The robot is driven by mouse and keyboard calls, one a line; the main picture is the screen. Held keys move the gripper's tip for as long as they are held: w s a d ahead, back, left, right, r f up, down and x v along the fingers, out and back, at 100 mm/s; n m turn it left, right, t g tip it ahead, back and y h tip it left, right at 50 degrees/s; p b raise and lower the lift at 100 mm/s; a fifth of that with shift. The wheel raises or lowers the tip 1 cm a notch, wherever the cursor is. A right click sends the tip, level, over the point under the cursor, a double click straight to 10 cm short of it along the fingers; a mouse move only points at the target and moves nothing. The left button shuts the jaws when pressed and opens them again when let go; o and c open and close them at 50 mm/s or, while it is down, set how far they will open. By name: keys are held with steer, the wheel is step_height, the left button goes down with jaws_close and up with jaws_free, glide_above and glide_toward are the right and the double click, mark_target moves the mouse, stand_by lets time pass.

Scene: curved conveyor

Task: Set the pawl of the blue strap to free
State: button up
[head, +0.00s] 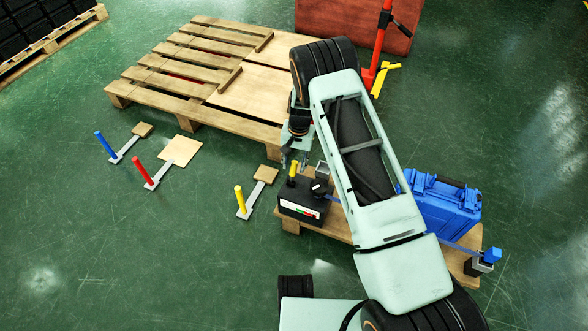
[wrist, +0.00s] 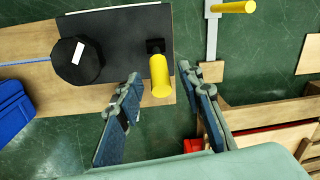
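The blue strap (head: 461,247) runs from the blue case toward a dark metal fitting with a blue block (head: 492,255) at the right end of the board. It also shows as a thin line in the wrist view (wrist: 22,63). At the other end stands a black box (head: 303,206) with an upright yellow handle (head: 292,168) and a round black knob (head: 319,187) bearing a white mark. My gripper (head: 295,163) is open above the box. In the wrist view, the yellow handle (wrist: 160,76) shows between the spread fingertips (wrist: 160,78), with no visible contact. I cannot tell the pawl's setting.
The blue case (head: 440,205) sits on the wooden board, partly behind my arm. Blue (head: 105,145), red (head: 142,173) and yellow (head: 240,199) posts stand on floor plates to the left. A large pallet (head: 190,62) lies behind. Floor at the front left is clear.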

steer(key=shift+f, duration=0.95)
jaws_close()
